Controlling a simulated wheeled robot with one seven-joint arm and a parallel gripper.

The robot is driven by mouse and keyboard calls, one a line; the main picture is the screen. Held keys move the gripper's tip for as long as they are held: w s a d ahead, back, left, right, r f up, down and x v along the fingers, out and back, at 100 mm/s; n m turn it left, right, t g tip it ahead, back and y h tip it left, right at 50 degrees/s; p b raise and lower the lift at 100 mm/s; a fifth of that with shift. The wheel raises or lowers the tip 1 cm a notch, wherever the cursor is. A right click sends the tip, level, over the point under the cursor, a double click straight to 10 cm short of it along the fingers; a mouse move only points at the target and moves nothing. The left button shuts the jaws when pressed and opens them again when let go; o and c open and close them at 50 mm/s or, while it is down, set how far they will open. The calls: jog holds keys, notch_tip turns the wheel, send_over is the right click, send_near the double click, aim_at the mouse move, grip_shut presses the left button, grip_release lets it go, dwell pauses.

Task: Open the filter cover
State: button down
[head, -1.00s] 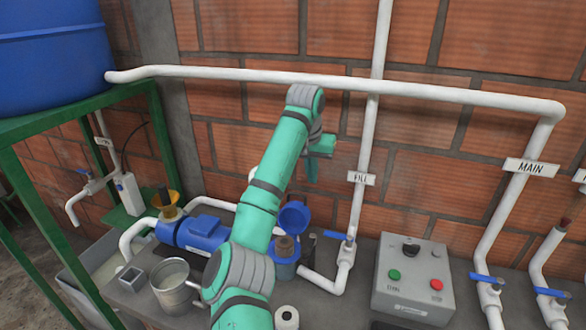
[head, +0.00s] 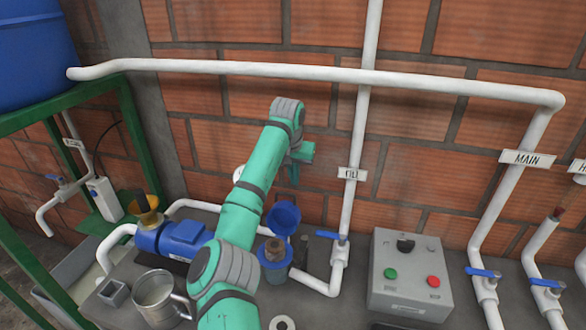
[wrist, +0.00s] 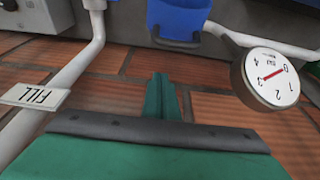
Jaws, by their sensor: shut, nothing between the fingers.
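The filter (head: 275,262) is a blue housing on the bench with a brown top inside its open mouth. Its blue cover (head: 283,218) is swung up and stands tilted back behind the mouth. My gripper (head: 294,176) is above and behind the cover, in front of the brick wall, and apart from it. In the wrist view my green fingers (wrist: 161,90) are together with nothing between them. A blue part, seemingly the cover (wrist: 178,18), is cut off by the top edge of that view. My forearm passes just left of the filter.
The white FILL pipe (head: 361,130) rises right of the filter, with a blue valve handle (head: 328,235) near its foot. A grey control box (head: 411,275) stands farther right. A blue pump (head: 172,238) and metal jug (head: 158,298) are left. A gauge (wrist: 272,78) shows in the wrist view.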

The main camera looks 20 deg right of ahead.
jog(key=shift+s+a+f, duration=0.1)
jog(key=shift+s+a, duration=0.45)
jog(key=shift+s, duration=0.3)
jog(key=shift+s+a+f, duration=0.1)
jog(key=shift+s+a, duration=0.45)
jog(key=shift+s, duration=0.25)
